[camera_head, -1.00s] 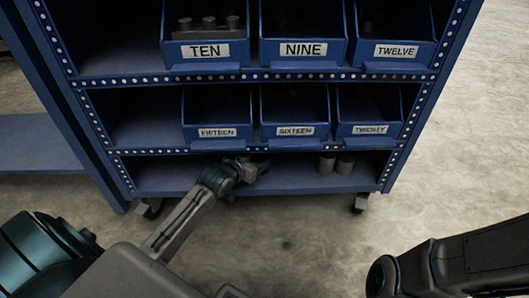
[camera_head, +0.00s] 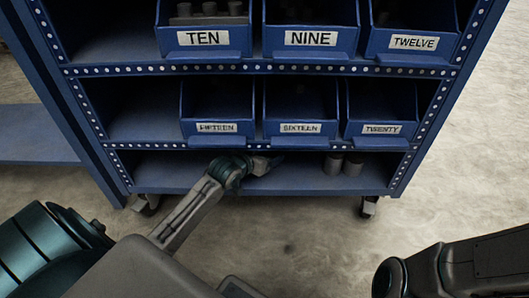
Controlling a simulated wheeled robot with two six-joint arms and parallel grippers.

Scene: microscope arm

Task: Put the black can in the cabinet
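The blue cabinet (camera_head: 160,172) stands ahead with open shelves. My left arm reaches to its bottom shelf, and my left gripper (camera_head: 268,164) is at the shelf, pointing right. It is small and dark in the picture, so I cannot tell whether its fingers are open or hold anything. I cannot make out a distinctly black can. My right arm shows at the lower right, but its gripper is out of view.
Blue bins labelled TEN (camera_head: 206,39), NINE (camera_head: 311,40) and TWELVE (camera_head: 412,42) fill the upper shelf. FIFTEEN (camera_head: 216,127), SIXTEEN (camera_head: 300,127) and TWENTY (camera_head: 382,129) sit on the middle shelf. The cabinet has caster wheels (camera_head: 369,206).

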